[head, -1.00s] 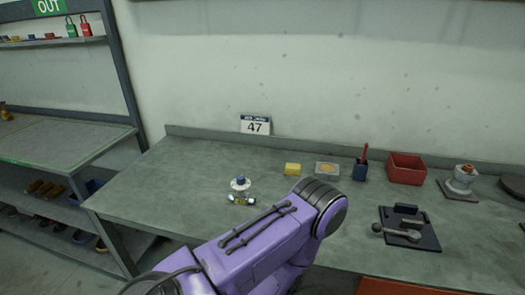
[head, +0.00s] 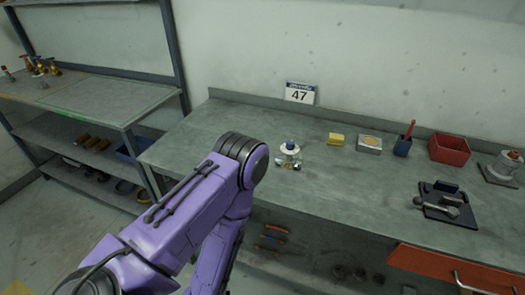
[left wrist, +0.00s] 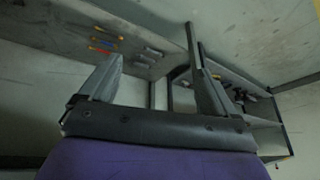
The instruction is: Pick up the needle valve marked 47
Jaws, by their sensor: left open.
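The needle valve (head: 289,153) stands on the grey workbench, with a white round body, a blue top and brassy and silver fittings at its base. No number can be read on the valve itself. A sign reading 47 (head: 299,94) stands behind it at the back of the bench. My purple left arm is left of and in front of the valve in the head view, and its gripper is hidden there. In the left wrist view my left gripper (left wrist: 155,75) is open and empty, its fingers wide apart, pointing toward shelving below bench height. My right gripper is out of view.
Right of the valve are a yellow block (head: 336,139), a small tray (head: 369,144), a blue cup (head: 402,146), a red bin (head: 449,149) and a black fixture (head: 447,205). An orange drawer (head: 455,268) juts out below. Shelving (head: 80,135) stands left.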

